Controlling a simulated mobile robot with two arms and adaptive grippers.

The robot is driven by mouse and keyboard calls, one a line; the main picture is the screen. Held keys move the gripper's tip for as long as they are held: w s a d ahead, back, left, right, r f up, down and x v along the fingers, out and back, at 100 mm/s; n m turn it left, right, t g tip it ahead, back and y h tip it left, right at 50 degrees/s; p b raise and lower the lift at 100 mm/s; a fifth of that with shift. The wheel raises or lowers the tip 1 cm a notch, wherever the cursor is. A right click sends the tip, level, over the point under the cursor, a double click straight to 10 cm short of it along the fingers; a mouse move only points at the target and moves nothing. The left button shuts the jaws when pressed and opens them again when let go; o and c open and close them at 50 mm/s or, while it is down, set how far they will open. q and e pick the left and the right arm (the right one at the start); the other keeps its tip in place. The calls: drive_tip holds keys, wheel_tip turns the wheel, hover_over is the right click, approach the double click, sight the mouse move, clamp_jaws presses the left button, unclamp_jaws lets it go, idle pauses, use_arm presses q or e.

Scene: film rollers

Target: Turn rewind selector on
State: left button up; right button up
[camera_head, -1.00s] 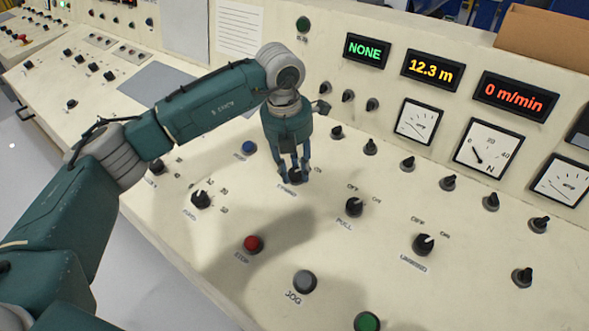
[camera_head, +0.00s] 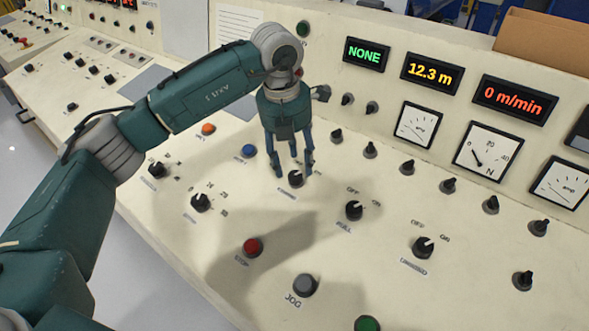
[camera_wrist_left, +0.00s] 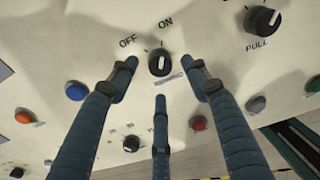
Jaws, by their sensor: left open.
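The rewind selector (camera_head: 296,178) is a small black knob on the cream console, with a label below it too small to read. In the left wrist view the knob (camera_wrist_left: 160,64) has OFF and ON printed above it, and its white pointer line stands nearly upright, toward the ON side. My left gripper (camera_head: 292,168) points down just above the knob. Its three fingers are open and apart, and the wrist view shows the fingertips around the knob with clear gaps to it. My right gripper is not in view.
Close by are a blue button (camera_head: 249,151), an orange button (camera_head: 208,128), a numbered knob (camera_head: 200,202), the PULL knob (camera_head: 354,210), a red STOP button (camera_head: 253,246) and a grey JOG button (camera_head: 304,284). Several small knobs and dials line the panel behind.

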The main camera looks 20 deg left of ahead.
sight(290, 180)
use_arm(q)
wheel_tip(290, 180, up, 8)
drive_tip(key=s, duration=0.1)
drive_tip(key=shift+a, duration=0.2)
